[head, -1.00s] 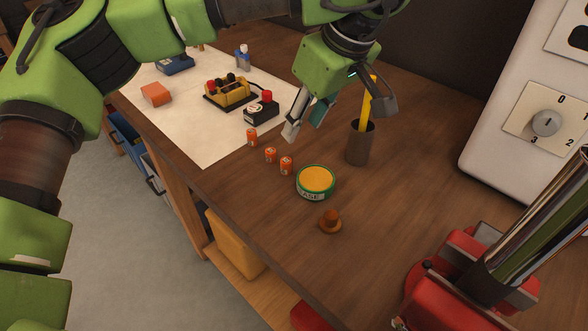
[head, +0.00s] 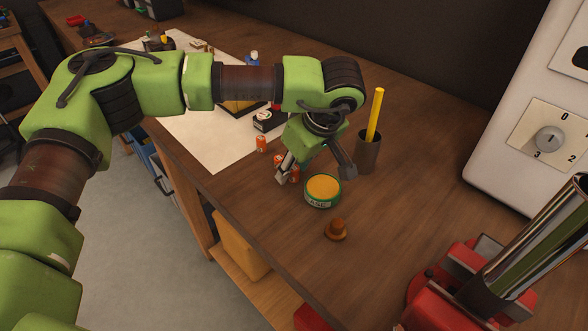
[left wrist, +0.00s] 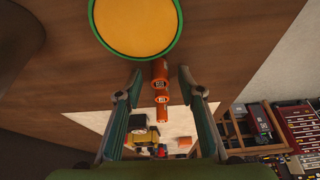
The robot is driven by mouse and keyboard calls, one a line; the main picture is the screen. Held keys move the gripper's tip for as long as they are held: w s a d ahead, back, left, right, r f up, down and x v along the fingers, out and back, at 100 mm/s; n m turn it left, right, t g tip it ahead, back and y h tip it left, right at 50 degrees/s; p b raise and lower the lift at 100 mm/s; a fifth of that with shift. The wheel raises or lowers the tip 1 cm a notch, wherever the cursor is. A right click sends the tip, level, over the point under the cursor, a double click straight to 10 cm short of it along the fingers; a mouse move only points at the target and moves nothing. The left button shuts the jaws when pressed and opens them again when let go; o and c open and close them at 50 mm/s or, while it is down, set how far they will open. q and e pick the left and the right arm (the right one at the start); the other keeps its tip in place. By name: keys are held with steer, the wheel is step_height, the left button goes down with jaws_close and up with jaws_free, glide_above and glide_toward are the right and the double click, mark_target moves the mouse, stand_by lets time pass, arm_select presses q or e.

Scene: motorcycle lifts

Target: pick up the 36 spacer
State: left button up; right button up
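My left gripper (head: 315,173) is open and empty, low over the row's near end, partly covering the middle and near spacers. My right gripper is not in view.
A green-rimmed tin (head: 323,190) stands close by the near spacer. A dark cup (head: 368,153) with a yellow pencil is to the right. A brown knob-like piece (head: 336,231) lies nearer. A black box (head: 268,121) is behind on white paper (head: 205,135).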

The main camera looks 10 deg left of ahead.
arm_select(q)
steer(key=shift+f, duration=0.2)
steer(key=c, duration=0.9)
steer(key=shift+r, duration=0.1)
